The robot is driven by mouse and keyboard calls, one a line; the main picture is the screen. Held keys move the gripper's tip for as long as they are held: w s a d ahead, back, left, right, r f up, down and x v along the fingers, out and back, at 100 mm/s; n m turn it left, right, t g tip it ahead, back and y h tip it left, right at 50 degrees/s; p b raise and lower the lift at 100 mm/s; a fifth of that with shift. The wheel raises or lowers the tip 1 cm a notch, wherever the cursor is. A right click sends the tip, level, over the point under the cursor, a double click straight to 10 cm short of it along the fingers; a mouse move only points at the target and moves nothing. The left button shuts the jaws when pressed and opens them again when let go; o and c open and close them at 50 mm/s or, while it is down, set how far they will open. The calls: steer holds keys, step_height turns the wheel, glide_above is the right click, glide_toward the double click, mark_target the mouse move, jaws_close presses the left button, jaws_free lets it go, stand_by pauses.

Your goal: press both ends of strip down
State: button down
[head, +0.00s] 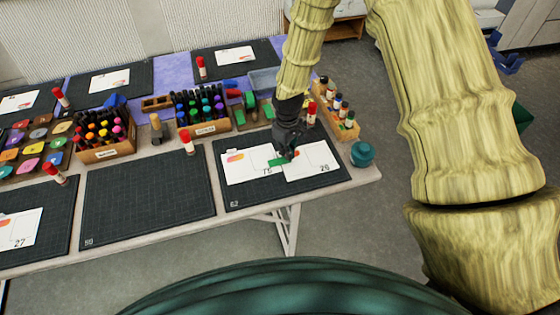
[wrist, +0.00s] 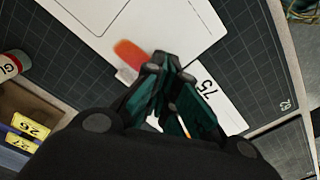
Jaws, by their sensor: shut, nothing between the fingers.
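My gripper (head: 281,160) is shut, pointing down over the cards on the right-hand mat (head: 240,202). In the wrist view my gripper (wrist: 172,68) has its dark green fingers together, low over a white card. One card (head: 240,174), marked 75, lies left of the fingertips; another card (head: 318,163), marked 26, lies right. An orange-red strip piece (wrist: 130,54) shows beside the fingertips in the wrist view. An orange patch (head: 235,156) shows on the left card. The fingers hide part of the cards, so I cannot tell whether the strip's ends lie flat.
A teal jar (head: 362,154) stands at the table's right corner. Marker boxes (head: 204,110) and a wooden bottle rack (head: 337,112) stand behind the mats. Red-capped glue sticks (head: 187,141) stand around. The middle mat (head: 145,200) is otherwise clear.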

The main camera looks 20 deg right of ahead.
steer(key=shift+f+b, duration=0.45)
steer(key=shift+f, duration=0.45)
stand_by(0.9)
steer(key=shift+r+p, duration=2.5)
steer(key=shift+r, duration=1.05)
steer(key=shift+a+f, duration=0.1)
